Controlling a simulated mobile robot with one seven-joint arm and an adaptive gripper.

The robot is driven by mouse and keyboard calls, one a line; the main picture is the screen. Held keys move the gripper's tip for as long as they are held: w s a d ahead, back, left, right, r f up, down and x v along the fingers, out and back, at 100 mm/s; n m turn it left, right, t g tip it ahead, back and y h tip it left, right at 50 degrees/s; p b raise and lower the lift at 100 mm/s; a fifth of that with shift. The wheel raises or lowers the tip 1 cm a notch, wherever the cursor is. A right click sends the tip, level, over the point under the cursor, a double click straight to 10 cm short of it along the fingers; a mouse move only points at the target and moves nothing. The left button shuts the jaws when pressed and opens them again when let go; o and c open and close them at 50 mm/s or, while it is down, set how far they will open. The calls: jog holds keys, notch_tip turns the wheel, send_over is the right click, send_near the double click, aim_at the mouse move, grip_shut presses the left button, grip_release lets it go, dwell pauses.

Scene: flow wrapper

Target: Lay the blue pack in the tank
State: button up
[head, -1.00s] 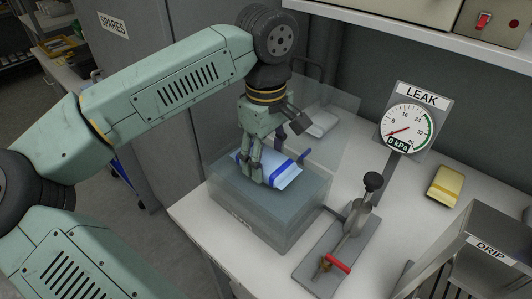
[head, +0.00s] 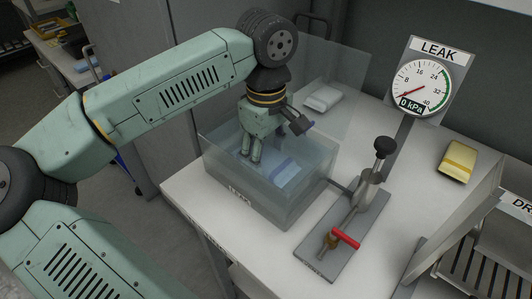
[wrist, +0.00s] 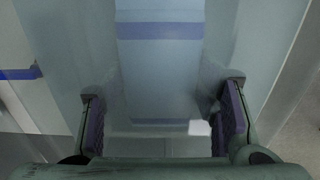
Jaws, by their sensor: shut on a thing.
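The blue pack (head: 284,172), pale with blue bands, is inside the clear tank (head: 258,205), seen dimly through the wall and water. My gripper (head: 252,158) reaches down into the tank and is shut on the pack. In the wrist view the pack (wrist: 160,65) runs up from between my two fingers (wrist: 165,112), with one blue band across it and another near its lower end. The tank's clear lid (head: 325,75) stands raised at the back. Whether the pack touches the tank floor is hidden.
A lever pump (head: 345,235) with a black knob and red handle stands right of the tank. The LEAK gauge (head: 422,83) reads 0 kPa. A yellow pack (head: 458,160) lies at right, a white pack (head: 323,98) behind. The DRIP rack (head: 490,250) is at front right.

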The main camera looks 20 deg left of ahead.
jog(key=o, duration=1.2)
jog(key=shift+o, duration=0.2)
jog(key=shift+r, duration=0.1)
